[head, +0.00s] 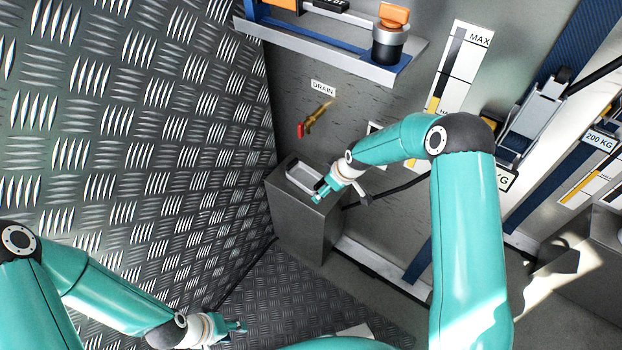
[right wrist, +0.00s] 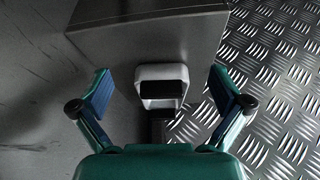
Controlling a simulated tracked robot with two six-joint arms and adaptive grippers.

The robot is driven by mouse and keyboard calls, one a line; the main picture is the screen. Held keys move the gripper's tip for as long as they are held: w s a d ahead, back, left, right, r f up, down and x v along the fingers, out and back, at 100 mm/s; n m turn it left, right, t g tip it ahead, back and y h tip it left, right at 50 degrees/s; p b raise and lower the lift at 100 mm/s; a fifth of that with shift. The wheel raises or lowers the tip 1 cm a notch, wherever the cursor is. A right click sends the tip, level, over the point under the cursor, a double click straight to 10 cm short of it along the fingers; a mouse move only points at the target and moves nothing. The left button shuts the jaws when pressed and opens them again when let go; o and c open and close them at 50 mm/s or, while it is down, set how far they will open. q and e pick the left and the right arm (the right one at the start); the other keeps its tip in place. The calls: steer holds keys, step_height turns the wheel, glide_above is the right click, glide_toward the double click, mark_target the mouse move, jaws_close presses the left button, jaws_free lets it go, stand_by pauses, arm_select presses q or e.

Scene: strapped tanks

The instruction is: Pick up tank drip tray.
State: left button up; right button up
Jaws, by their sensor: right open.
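The drip tray (head: 291,172) looks like a small pale-rimmed tray with a dark inside. It lies on top of a grey block below the drain tap. In the right wrist view its pale rim (right wrist: 163,72) shows between my fingers, apart from both. My right gripper (head: 323,191) is at the tray's right end in the head view, and part of the tray is hidden behind it. In the right wrist view this gripper (right wrist: 161,92) is open and empty. My left gripper (head: 237,326) is low over the floor, away from the tray; its fingers are too small to read.
The grey block (head: 305,228) stands in the corner by the tank wall. The drain tap (head: 315,118) with a red end sticks out above it. A dark hose (head: 390,190) runs to the right. A shelf (head: 335,45) with tools hangs higher up. A ribbed metal wall (head: 130,130) bounds the left.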

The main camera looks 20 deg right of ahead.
mark_target(304, 178)
steer(key=w+a, duration=0.1)
steer(key=w, duration=0.1)
steer(key=w+a, duration=0.1)
steer(key=w, duration=0.1)
steer(key=w+a+b, duration=0.1)
steer(key=w+a, duration=0.1)
steer(key=shift+w+f, duration=0.1)
steer(key=shift+w, duration=0.05)
steer(key=shift+w+a+f, duration=0.2)
steer(key=shift+w+f, duration=0.1)
steer(key=shift+f, duration=0.25)
steer(key=shift+r, duration=0.1)
steer(key=shift+c, duration=0.2)
steer(key=c, duration=1.3)
steer(key=shift+r, duration=0.15)
